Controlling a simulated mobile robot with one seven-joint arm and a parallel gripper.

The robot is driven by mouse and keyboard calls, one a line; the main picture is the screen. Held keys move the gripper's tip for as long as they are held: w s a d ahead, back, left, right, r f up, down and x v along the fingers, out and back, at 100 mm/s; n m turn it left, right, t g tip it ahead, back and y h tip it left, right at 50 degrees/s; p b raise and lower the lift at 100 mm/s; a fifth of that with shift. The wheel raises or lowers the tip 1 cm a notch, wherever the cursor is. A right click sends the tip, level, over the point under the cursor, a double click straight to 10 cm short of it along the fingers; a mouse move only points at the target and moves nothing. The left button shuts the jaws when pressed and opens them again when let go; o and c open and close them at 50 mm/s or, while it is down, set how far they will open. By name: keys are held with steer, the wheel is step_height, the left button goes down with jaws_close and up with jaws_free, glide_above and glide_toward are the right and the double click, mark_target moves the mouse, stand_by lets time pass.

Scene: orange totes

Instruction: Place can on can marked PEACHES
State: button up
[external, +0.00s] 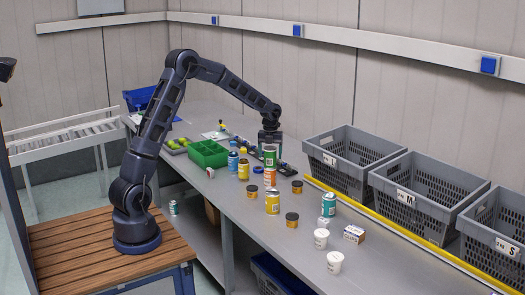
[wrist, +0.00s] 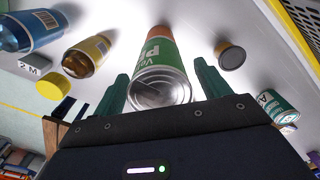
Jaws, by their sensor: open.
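A green-and-white can (external: 269,156) appears stacked on an orange can (external: 270,175) in the external view. My gripper (external: 270,144) points down at the top of this stack. My gripper is open. The label is only partly readable, and I cannot read PEACHES on any can.
Dark jars (external: 292,219) with orange labels surround the stack. A teal can (external: 329,203), white cups (external: 334,262) and a small box (external: 354,234) stand toward the front. A green crate (external: 207,153) is at left. Grey totes (external: 405,203) line the right, behind a yellow edge.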

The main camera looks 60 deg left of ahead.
step_height(320, 180, up, 12)
steer(key=shift+r, duration=0.1)
steer(key=s+d+r+n+t, duration=0.15)
steer(key=s+r+n, duration=0.25)
steer(key=s, duration=0.4)
steer(key=s+d+r+n+y, duration=0.1)
steer(key=s+d+r+n, duration=0.3)
steer(key=s, duration=0.4)
steer(key=s+d+r+n+t, duration=0.1)
steer(key=s+d+r+n, duration=0.1)
steer(key=s+r+n, duration=0.45)
steer(key=s+f+n, duration=0.2)
steer(key=s+n, duration=0.2)
steer(key=s, duration=0.4)
steer(key=s+d+f+n+t, duration=0.1)
steer(key=s+f+n, duration=0.2)
steer(key=s, duration=0.5)
steer(key=s+f+n+t+h, duration=0.1)
steer(key=s+f+n, duration=0.1)
steer(key=s+n, duration=0.3)
steer(key=s, duration=0.3)
steer(key=shift+s+d+f, duration=0.25)
steer(key=shift+s+d, duration=0.05)
steer(key=shift+s, duration=0.1)
steer(key=shift+n, duration=0.25)
